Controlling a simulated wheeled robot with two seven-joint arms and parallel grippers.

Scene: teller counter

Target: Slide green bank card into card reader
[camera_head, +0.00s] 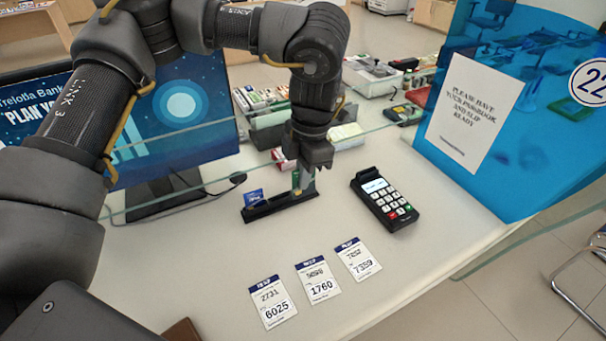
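The green bank card (296,181) stands upright in a black card holder (262,211) on the counter, and only a narrow part of it shows. A blue card (254,197) stands in the same holder to its left. My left gripper (303,183) points down at the holder's right end, with its fingers right at the green card. The fingers partly hide the card, and I cannot tell whether they are closed on it. The card reader (384,200), a black keypad terminal with a lit screen, lies to the right of the holder. My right gripper is out of view.
Three numbered paper slips (318,281) lie in front of the holder and reader. A glass screen crosses behind the holder. A monitor (170,120) stands at left, and a blue panel with a notice (472,110) at right. Bare counter separates holder and reader.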

